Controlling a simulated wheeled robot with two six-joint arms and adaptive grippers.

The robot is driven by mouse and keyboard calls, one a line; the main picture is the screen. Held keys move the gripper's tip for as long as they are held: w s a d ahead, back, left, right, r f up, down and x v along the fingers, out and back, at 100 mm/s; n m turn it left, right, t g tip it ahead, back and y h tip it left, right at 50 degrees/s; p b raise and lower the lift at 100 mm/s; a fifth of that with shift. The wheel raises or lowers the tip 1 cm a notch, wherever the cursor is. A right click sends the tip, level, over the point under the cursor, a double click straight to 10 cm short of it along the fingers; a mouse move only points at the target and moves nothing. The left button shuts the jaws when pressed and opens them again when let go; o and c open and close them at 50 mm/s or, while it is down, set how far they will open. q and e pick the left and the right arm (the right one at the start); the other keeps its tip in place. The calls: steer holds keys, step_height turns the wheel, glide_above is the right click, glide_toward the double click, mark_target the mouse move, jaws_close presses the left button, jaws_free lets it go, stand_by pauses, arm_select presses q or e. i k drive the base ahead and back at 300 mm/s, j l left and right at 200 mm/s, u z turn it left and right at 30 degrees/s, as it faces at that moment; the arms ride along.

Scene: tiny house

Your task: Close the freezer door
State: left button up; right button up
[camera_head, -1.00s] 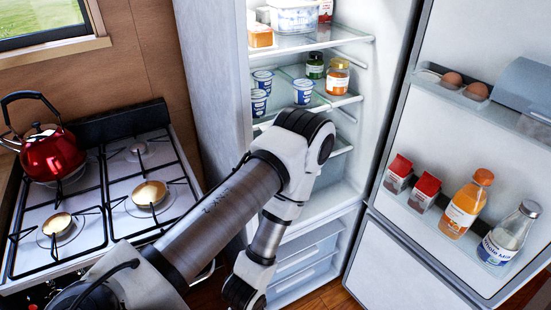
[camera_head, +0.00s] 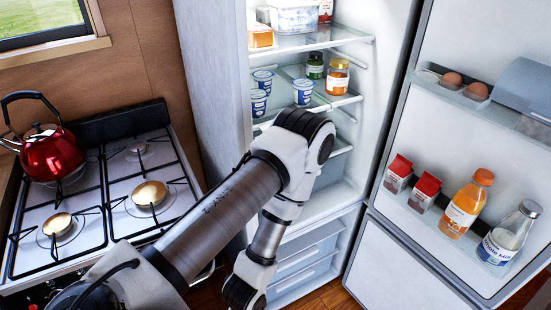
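The freezer door (camera_head: 398,268) is the lower white door at the bottom right. It stands open, swung out to the right below the open upper fridge door (camera_head: 410,130). The freezer compartment (camera_head: 303,262) is open to view, with clear-fronted drawers inside. My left arm comes in from the bottom left and crosses in front of the fridge. Its wrist bends down at the lower middle, in front of the freezer's left side. The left gripper is below the picture edge and out of sight. My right gripper does not show.
The fridge shelves (camera_head: 310,100) hold yogurt cups, jars and boxes. The upper door's racks hold eggs (camera_head: 465,85), red-topped cartons (camera_head: 411,184), a juice bottle (camera_head: 467,204) and a milk bottle (camera_head: 509,234). A stove (camera_head: 120,215) with a red kettle (camera_head: 50,152) stands at the left.

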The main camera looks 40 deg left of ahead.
mark_target(385, 271)
steer(key=k+l+u, duration=0.25)
steer(key=u, duration=0.15)
steer(key=k+l+u, duration=0.3)
steer(key=u, duration=0.15)
steer(key=k+l+u, duration=0.1)
steer(key=k+u, duration=0.3)
steer(key=i+l, duration=0.05)
